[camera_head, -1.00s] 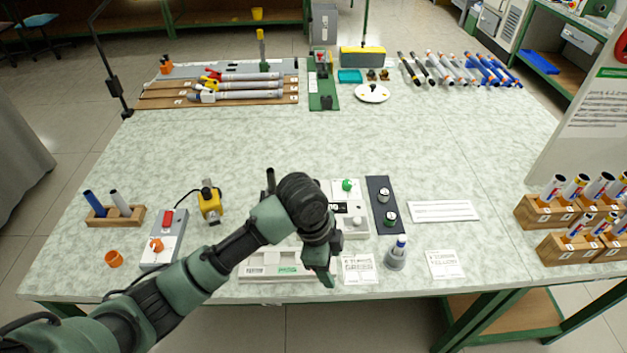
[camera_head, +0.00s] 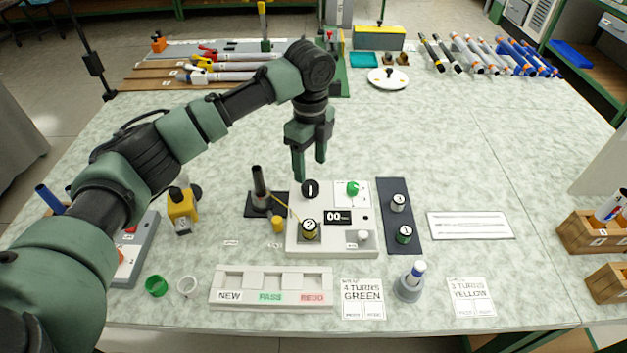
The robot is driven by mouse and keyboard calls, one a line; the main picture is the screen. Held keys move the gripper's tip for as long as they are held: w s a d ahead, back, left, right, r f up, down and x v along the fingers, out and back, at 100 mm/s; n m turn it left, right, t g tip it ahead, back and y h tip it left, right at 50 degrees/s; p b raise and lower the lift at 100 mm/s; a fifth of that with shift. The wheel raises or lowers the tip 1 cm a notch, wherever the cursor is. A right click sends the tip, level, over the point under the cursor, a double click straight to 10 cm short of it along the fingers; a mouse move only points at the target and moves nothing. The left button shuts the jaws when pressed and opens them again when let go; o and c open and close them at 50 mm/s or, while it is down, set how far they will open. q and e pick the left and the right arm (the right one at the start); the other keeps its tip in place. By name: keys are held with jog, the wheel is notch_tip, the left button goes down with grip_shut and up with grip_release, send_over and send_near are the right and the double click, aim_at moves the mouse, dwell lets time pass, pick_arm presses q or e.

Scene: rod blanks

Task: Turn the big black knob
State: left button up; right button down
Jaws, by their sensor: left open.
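The big black knob (camera_head: 310,188) with a white line stands at the upper left of a white device (camera_head: 345,204) on the table. The line points roughly away from and toward me. My left gripper (camera_head: 309,167) points down just behind and above the knob, its two fingers apart with nothing between them. It does not seem to touch the knob, though the exact gap is hard to tell. The device also bears a green knob (camera_head: 352,188), a display reading 00 (camera_head: 338,217), a part marked 2 (camera_head: 309,230) and a white knob (camera_head: 362,237). My right gripper is out of view.
A dark post on a base (camera_head: 262,192) stands close left of the device. A dark panel (camera_head: 399,235) with two round parts lies at its right. A labelled tray (camera_head: 271,284), cards and a grey holder (camera_head: 409,288) lie in front.

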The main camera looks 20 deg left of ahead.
aim_at(310, 185)
pick_arm(q)
jog(key=f, duration=0.2)
jog(key=shift+s+f, duration=0.25)
jog(key=shift+f, duration=0.15)
notch_tip(310, 185, down, 2)
jog(key=shift+w+f, duration=0.15)
jog(key=shift+f, duration=0.75)
grip_shut()
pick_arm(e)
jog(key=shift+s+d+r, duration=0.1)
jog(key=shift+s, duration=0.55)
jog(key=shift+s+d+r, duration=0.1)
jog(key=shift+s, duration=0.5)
